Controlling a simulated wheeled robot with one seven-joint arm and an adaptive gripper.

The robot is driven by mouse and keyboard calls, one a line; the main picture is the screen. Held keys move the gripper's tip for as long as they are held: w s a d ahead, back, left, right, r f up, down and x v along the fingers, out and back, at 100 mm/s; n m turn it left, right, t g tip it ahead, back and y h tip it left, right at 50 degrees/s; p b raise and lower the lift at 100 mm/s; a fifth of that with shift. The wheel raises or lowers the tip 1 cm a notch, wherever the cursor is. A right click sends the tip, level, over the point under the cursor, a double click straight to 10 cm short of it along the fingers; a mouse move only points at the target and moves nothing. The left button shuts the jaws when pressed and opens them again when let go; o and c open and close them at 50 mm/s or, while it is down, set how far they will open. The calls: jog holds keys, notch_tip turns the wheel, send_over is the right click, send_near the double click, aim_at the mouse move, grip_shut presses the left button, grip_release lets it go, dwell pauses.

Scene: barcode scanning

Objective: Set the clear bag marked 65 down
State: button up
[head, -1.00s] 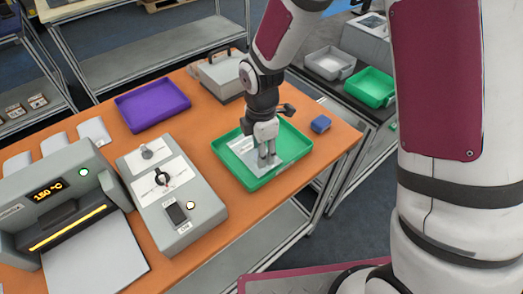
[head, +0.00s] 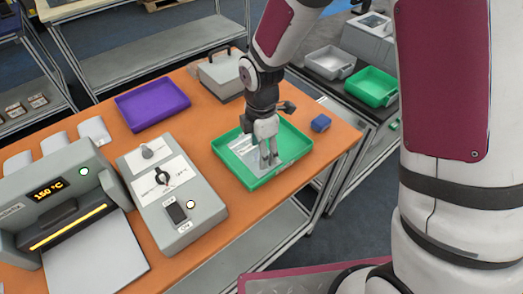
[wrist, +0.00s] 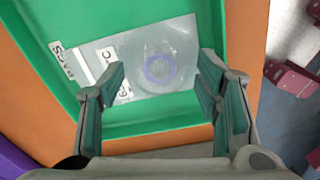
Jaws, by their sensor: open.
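The clear bag (wrist: 150,72) lies flat in the green tray, with white labels at its left end in the wrist view. The label print is only partly readable, and a finger covers part of it. A pale purple ring shows through the clear plastic. The green tray (head: 285,174) sits on the orange table; its floor also shows in the wrist view (wrist: 130,120). My gripper (head: 269,160) is over the tray, pointing down. In the wrist view its fingers (wrist: 165,95) are spread apart, with the bag beyond them and nothing clamped between.
A blue block (head: 321,123) is right of the green tray. A purple tray (head: 153,103) lies at the back left. A grey control box (head: 175,200) with a knob stands left of the green tray, and a heated machine (head: 60,205) is further left.

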notch_tip(320, 180, up, 11)
jog(key=s+d+r+m+t, duration=0.3)
jog(key=s+d+r+m, duration=0.4)
jog(key=d+r+m, duration=0.35)
jog(key=s+d+r+m+t, duration=0.1)
jog(key=s+d+r+m, duration=0.1)
jog(key=s+m, duration=0.3)
jog(key=s+d+r+m+t, duration=0.1)
jog(key=s+d+r+m, duration=0.1)
jog(key=s+m, duration=0.4)
jog(key=shift+d+r, duration=0.2)
jog(key=shift+r, duration=0.45)
